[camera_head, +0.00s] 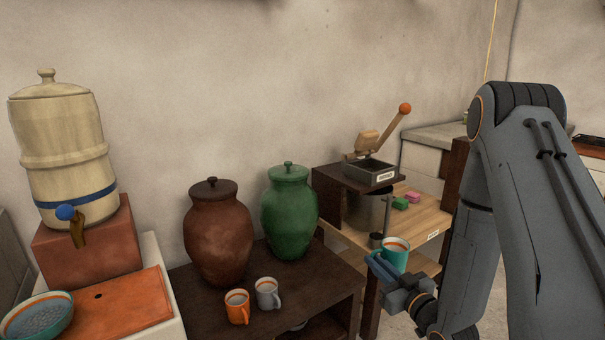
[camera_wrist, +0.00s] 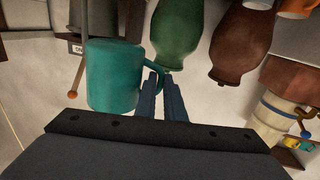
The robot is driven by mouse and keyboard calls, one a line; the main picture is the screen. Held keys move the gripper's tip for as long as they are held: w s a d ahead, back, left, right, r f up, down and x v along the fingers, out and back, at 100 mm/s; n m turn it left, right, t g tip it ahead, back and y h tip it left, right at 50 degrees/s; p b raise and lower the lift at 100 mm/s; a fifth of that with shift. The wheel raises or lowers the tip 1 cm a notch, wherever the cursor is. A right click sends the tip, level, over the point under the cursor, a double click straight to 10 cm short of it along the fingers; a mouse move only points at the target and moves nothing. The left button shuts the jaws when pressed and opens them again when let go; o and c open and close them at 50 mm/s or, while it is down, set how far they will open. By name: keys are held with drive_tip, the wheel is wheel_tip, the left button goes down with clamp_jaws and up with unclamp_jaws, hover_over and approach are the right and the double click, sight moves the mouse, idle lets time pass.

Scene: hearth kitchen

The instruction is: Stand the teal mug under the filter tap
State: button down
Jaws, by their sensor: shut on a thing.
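The teal mug (camera_head: 396,254) is upright in my gripper (camera_head: 380,270), in front of the wooden bench, with brown liquid or a brown inside showing at its top. In the wrist view the teal mug (camera_wrist: 112,76) is beside the fingers (camera_wrist: 161,88), which are shut on its handle. The filter is a cream ceramic crock (camera_head: 62,150) with a blue band, on a terracotta block at the left. Its tap (camera_head: 76,225) has a blue knob and a brown spout, above an orange tiled top (camera_head: 108,308). The mug is well to the right of the tap.
A brown jar (camera_head: 218,235), a green jar (camera_head: 289,215), an orange mug (camera_head: 237,307) and a grey mug (camera_head: 268,293) stand on the dark table between mug and filter. A patterned bowl (camera_head: 37,318) is at the tiled top's left. The tiles' middle is clear. A lever press (camera_head: 370,172) stands behind.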

wheel_tip(320, 180, up, 18)
drive_tip(key=w+m+t+h+p, duration=0.1)
drive_tip(key=m+h+p, duration=0.4)
drive_tip(key=p, duration=0.7)
drive_tip(key=s+f+h, duration=0.1)
drive_tip(key=s+f, duration=0.2)
drive_tip(key=f, duration=0.4)
drive_tip(key=s+f+h, duration=0.1)
drive_tip(key=s+f, duration=0.3)
drive_tip(key=f, duration=0.4)
drive_tip(key=shift+s, duration=0.25)
